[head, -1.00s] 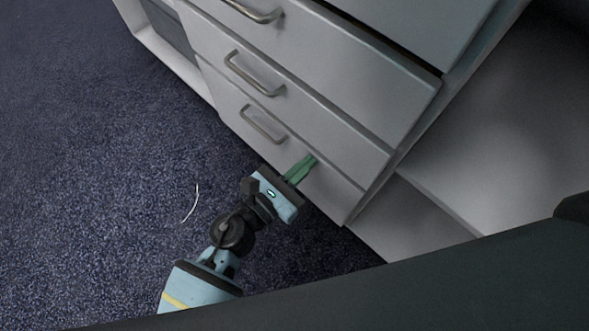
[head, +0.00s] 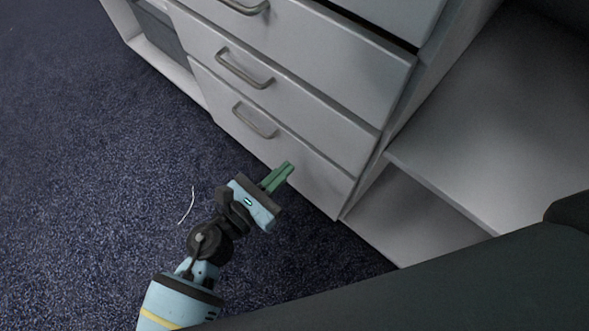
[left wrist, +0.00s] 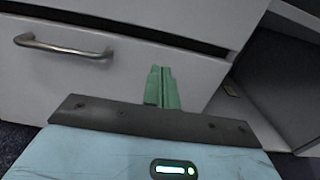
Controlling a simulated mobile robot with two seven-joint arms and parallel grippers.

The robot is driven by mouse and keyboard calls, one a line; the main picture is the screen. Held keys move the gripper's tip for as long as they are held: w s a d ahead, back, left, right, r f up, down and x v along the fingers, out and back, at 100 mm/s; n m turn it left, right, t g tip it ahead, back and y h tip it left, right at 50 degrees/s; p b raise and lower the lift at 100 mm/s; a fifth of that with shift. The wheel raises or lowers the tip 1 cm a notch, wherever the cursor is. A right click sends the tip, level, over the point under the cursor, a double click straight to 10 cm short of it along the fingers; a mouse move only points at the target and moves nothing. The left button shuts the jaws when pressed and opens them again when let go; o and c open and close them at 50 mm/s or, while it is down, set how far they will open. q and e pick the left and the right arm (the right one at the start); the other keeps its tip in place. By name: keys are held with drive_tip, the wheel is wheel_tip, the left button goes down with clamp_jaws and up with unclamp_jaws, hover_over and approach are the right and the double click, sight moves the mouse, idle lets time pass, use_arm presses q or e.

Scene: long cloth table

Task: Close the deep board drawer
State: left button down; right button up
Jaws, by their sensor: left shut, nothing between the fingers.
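A white cabinet carries a stack of drawers with grey bar handles. The lowest drawer front (head: 302,172) has its handle at the left and looks about level with the cabinet side. The drawer above it (head: 300,100) and the upper drawer (head: 310,48) show above. A dark gap runs over the upper drawer; I cannot tell how far any drawer stands out. My left gripper (head: 287,166) has its green fingers shut and empty, just in front of the lowest drawer, right of its handle. In the left wrist view the fingers (left wrist: 161,88) point at a drawer front (left wrist: 120,85). My right gripper is out of view.
Open white shelves (head: 470,150) stand right of the drawers. A dark-panelled white unit (head: 160,35) is at the left. Blue carpet (head: 80,150) is clear to the left, apart from a thin white curved line (head: 188,206).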

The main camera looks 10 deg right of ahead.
use_arm(q)
drive_tip(key=p+v, duration=0.1)
drive_tip(key=v, duration=0.8)
drive_tip(key=shift+a, duration=0.25)
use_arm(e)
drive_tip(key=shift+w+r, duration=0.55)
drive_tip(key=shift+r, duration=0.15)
use_arm(q)
drive_tip(key=shift+s, duration=0.1)
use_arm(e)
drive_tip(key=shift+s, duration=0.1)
